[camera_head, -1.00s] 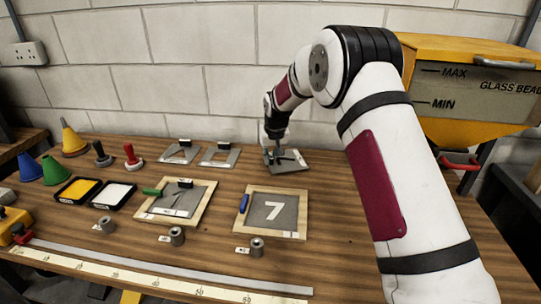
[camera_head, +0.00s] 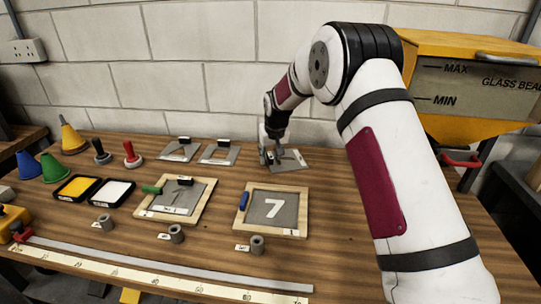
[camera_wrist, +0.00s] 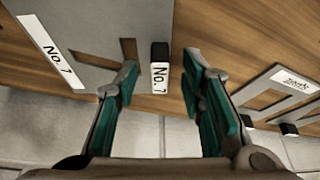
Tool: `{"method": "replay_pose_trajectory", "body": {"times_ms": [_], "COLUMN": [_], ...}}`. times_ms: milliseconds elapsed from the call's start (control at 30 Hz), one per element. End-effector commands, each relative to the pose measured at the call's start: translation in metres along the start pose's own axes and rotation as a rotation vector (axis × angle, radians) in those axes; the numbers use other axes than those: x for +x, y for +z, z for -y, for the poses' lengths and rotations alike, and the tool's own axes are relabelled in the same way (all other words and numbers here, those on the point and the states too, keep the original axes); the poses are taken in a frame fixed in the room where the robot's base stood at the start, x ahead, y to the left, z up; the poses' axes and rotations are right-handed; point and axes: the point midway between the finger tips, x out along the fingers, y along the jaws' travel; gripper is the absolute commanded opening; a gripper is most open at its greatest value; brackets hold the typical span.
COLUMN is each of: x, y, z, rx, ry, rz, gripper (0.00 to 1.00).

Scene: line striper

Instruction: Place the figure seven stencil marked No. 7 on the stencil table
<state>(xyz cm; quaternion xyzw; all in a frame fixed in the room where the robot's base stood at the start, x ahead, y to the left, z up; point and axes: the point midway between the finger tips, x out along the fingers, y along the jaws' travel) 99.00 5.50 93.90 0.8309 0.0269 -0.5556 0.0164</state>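The No. 7 stencil (camera_head: 292,163) is a grey plate lying on the wooden bench near the back wall, below my forearm. In the wrist view its plate (camera_wrist: 85,42) bears a white "No. 7" label, and its black upright handle block (camera_wrist: 160,55) carries another. My gripper (camera_wrist: 160,68) is open, with the handle between its teal-padded fingers and visible gaps on both sides. In the head view my gripper (camera_head: 270,157) is at the plate's left side. I cannot tell which surface is the stencil table.
A wood-framed board (camera_head: 301,215) with a white 7 lies in front. Left of it is another framed board (camera_head: 200,213) with a green handle. Two other stencils (camera_head: 180,158) (camera_head: 228,161) lie at the back left. A yellow glass bead hopper (camera_head: 440,50) stands at right.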

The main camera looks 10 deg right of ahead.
Motion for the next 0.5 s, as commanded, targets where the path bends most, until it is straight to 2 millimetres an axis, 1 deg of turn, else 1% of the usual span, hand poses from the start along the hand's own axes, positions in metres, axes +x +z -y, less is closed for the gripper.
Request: {"method": "replay_pose_trajectory", "body": {"times_ms": [167, 300, 500], "x": [-0.025, -0.054, -0.092], "y": [-0.001, -0.002, -0.001], "z": [0.0, 0.0, 0.0], "rx": [0.0, -0.001, -0.001], "ry": [0.0, 0.0, 0.0], "rz": [-0.003, -0.005, -0.004], "gripper": [0.36, 0.36, 0.36]}}
